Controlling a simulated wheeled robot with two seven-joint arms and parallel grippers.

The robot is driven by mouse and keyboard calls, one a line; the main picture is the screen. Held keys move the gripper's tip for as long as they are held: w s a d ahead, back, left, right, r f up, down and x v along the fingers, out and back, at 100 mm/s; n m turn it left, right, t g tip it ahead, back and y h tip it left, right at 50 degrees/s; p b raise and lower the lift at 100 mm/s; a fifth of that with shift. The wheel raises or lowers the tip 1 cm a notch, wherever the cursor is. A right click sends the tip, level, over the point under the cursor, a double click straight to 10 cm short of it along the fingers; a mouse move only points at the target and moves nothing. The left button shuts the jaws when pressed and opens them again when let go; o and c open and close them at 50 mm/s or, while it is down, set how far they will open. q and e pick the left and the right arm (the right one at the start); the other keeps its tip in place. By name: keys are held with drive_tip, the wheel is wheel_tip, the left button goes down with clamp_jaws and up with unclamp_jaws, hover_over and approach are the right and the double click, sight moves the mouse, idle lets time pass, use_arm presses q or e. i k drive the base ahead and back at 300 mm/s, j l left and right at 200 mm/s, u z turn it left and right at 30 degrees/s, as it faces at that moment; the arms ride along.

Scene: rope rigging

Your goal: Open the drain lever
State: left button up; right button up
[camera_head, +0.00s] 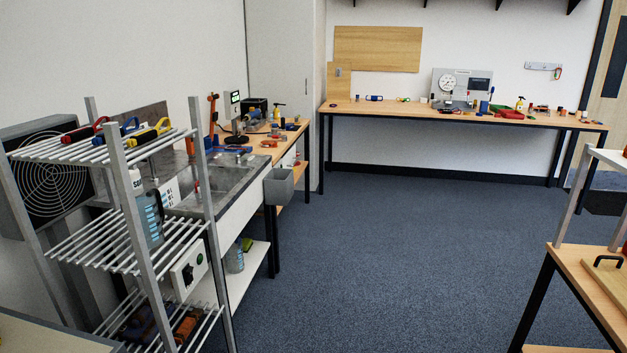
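A grey sink (225,183) is set in the counter at the left, partly hidden behind a white-slatted rack. A small red part (197,184) shows at the sink's near side, past a rack post; I cannot tell if it is the drain lever. No other part is clearly a drain lever. Neither of my grippers is in view.
The slatted rack (128,248) stands between me and the sink, with a bottle (148,212) on its middle shelf. A grey bin (279,187) hangs at the counter's end. A wooden bench (570,270) is at right. The blue carpet (400,240) between is clear.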

sight(237, 157)
drive_tip(key=i+u, duration=0.2)
drive_tip(key=i, duration=0.25)
drive_tip(key=i+l+u, duration=0.2)
drive_tip(key=i, duration=0.2)
drive_tip(key=i+l+u, duration=0.2)
drive_tip(key=i, duration=0.25)
drive_tip(key=i+l+u, duration=0.2)
drive_tip(key=i, duration=0.2)
drive_tip(key=i+l+z, duration=0.25)
drive_tip(key=i+l, duration=1.65)
drive_tip(key=l, duration=0.15)
